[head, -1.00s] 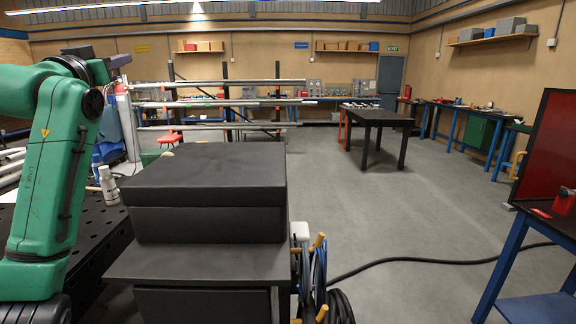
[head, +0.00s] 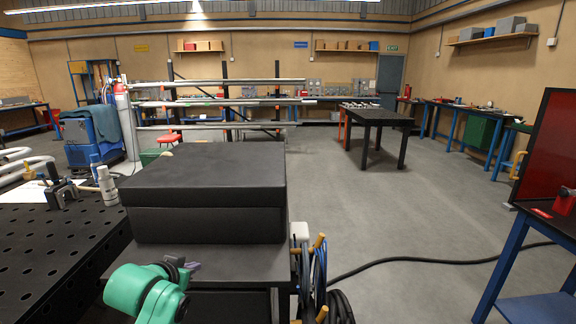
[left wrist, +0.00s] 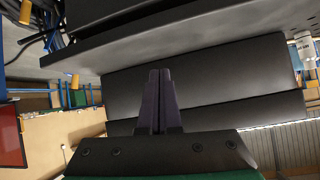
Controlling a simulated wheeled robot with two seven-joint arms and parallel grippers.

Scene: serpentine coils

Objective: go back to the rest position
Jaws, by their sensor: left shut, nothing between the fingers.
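My left gripper (head: 192,266) shows low in the head view, in front of the dark cabinet, with my green left arm at the bottom edge. Only a small part of its fingers shows there. In the left wrist view its two dark fingers (left wrist: 159,98) lie together with nothing between them. The view past the fingers is tilted and filled by dark flat faces. My right gripper is not in view.
A black block (head: 205,175) stands on the dark cabinet close by. Hoses with wooden handles (head: 318,262) hang at its right side. A perforated table (head: 40,250) with a white bottle (head: 107,185) is at left. The floor (head: 420,220) at right is mostly clear, crossed by a black cable.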

